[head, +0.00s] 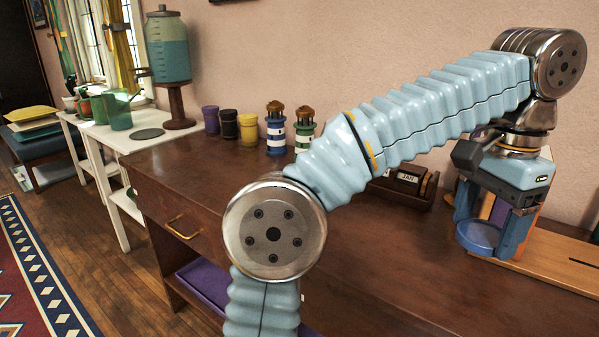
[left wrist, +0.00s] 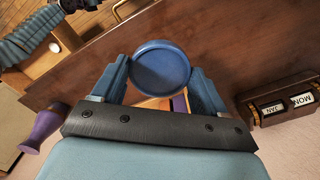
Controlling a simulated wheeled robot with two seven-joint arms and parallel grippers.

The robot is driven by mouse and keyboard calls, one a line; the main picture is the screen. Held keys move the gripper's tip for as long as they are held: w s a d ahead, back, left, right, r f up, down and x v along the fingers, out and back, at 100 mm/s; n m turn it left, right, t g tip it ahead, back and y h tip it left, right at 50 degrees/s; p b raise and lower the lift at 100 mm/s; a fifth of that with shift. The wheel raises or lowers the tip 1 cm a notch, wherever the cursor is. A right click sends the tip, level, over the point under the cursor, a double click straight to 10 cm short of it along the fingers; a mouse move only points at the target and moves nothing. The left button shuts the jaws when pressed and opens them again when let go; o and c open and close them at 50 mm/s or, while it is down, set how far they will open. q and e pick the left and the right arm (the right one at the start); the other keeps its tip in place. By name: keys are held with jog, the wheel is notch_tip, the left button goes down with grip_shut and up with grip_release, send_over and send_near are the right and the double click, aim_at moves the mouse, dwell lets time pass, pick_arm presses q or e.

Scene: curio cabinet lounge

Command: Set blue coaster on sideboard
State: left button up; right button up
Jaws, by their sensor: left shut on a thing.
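The blue coaster (head: 478,238) is a round, shallow disc with a raised rim. My left gripper (head: 487,236) points down over the right part of the sideboard (head: 390,265), a dark brown wooden top, and is shut on the coaster. In the left wrist view the coaster (left wrist: 160,68) sits between the two blue fingers of the gripper (left wrist: 165,85). The coaster is low over the sideboard; I cannot tell whether it touches the wood. Part of it is hidden by the fingers.
A desk calendar (head: 403,183) stands left of the gripper. A flat wooden board (head: 560,262) lies to its right. Two striped figures (head: 276,130) and several small jars (head: 229,124) stand at the back left. The front of the sideboard is bare.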

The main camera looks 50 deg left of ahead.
pick_arm(q)
jog(key=shift+w, duration=0.35)
jog(key=w+a+f, duration=0.3)
jog(key=a+f, duration=0.1)
jog(key=a, duration=0.5)
jog(key=b, duration=0.2)
send_over(402, 251)
jog(key=d, duration=0.1)
jog(key=f, duration=0.4)
jog(key=shift+s+d+f, duration=0.1)
jog(key=shift+s+f, duration=0.1)
jog(key=shift+f, duration=0.1)
jog(key=shift+a+f, duration=0.2)
jog(key=f, duration=0.1)
jog(key=a+f, duration=0.1)
jog(key=f, duration=0.1)
jog(key=shift+w+f+b, duration=0.15)
jog(key=shift+f+b, duration=0.05)
jog(key=shift+b, duration=0.2)
jog(key=shift+d+f, duration=0.1)
jog(key=shift+f, duration=0.2)
pick_arm(e)
jog(key=f, duration=0.2)
jog(key=shift+w+f, duration=0.25)
jog(key=shift+f, duration=0.1)
pick_arm(q)
jog(key=shift+f, duration=0.15)
pick_arm(e)
jog(key=shift+f, duration=0.1)
